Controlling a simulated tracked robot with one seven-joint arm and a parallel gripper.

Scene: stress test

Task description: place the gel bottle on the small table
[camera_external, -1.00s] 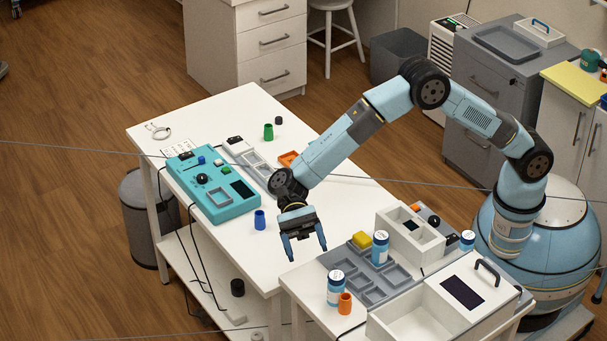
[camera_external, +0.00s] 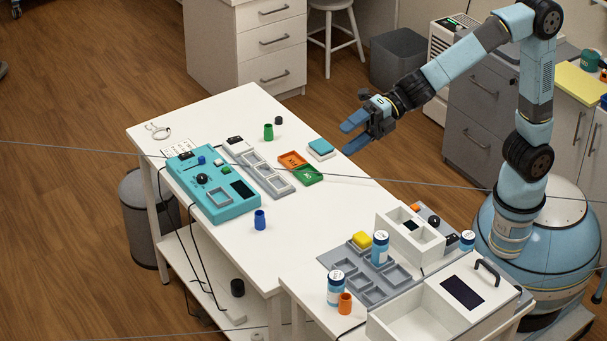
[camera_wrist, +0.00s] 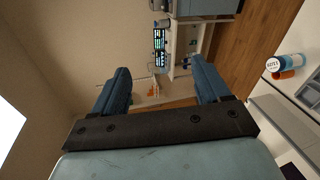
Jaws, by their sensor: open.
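Three blue bottles with white tops show in the external view: one at the front (camera_external: 335,289), one on the grey tray (camera_external: 380,248), and one at the right (camera_external: 467,241). I cannot tell which one is the gel bottle. A labelled blue-and-white bottle (camera_wrist: 287,63) lies at the right edge of the wrist view. A long white table (camera_external: 300,235) meets a lower-right worktop (camera_external: 303,284); which counts as the small table is unclear. My gripper (camera_external: 346,139) is open and empty, raised above the far right of the long table and away from the bottles.
An orange cup (camera_external: 345,304) stands beside the front bottle. A white open box (camera_external: 412,322) and a grey compartment tray (camera_external: 348,262) crowd the worktop. A teal device (camera_external: 228,207) and a blue cup (camera_external: 260,221) are on the long table, whose front right is clear.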

